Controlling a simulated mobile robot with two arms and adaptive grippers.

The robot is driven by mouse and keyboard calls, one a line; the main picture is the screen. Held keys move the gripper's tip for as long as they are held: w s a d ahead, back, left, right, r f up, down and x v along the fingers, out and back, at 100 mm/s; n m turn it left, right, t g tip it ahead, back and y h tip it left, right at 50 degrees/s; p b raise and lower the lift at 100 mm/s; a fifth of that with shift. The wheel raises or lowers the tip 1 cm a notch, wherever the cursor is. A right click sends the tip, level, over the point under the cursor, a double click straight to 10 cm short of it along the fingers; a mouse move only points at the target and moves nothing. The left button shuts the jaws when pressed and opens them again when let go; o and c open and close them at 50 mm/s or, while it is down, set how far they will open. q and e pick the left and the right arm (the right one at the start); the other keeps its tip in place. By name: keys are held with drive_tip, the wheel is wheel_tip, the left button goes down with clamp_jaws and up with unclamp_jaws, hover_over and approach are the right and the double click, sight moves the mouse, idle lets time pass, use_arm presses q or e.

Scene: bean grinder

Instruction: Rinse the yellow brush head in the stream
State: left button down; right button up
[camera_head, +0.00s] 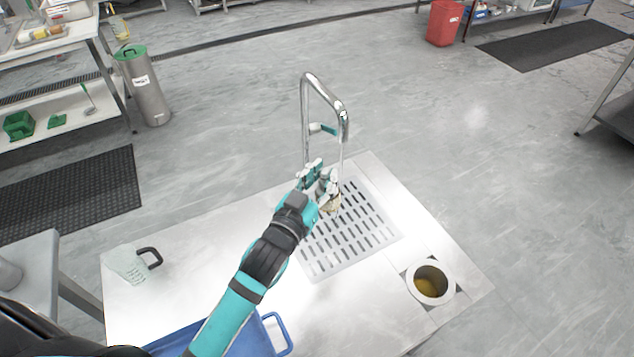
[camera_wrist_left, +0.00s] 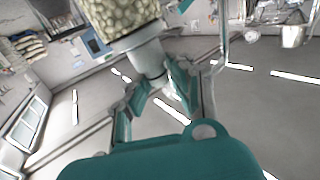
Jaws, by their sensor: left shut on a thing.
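My left gripper (camera_head: 318,182) is over the drain grate (camera_head: 365,243), beside the tall chrome faucet (camera_head: 304,120). It is shut on the white handle (camera_wrist_left: 150,62) of the brush. The yellow brush head (camera_head: 331,204) points down just above the grate, partly behind the gripper. In the left wrist view the brush head (camera_wrist_left: 128,14) is a pale yellow, speckled cylinder cut off by the top edge. A thin stream (camera_head: 342,158) falls from the spout toward the brush head. Whether it touches the bristles is too small to tell. My right gripper is not in view.
A clear jug (camera_head: 130,265) with a black handle stands at the counter's left. A blue tray (camera_head: 250,338) lies at the front, under my left arm. A round opening (camera_head: 430,281) with yellow-brown contents is at the right. The counter (camera_head: 190,250) between jug and grate is clear.

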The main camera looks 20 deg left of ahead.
use_arm(q)
drive_tip(key=w+d+b, duration=0.1)
drive_tip(key=w+b, duration=0.1)
drive_tip(key=w, duration=0.5)
drive_tip(key=shift+w, duration=0.4)
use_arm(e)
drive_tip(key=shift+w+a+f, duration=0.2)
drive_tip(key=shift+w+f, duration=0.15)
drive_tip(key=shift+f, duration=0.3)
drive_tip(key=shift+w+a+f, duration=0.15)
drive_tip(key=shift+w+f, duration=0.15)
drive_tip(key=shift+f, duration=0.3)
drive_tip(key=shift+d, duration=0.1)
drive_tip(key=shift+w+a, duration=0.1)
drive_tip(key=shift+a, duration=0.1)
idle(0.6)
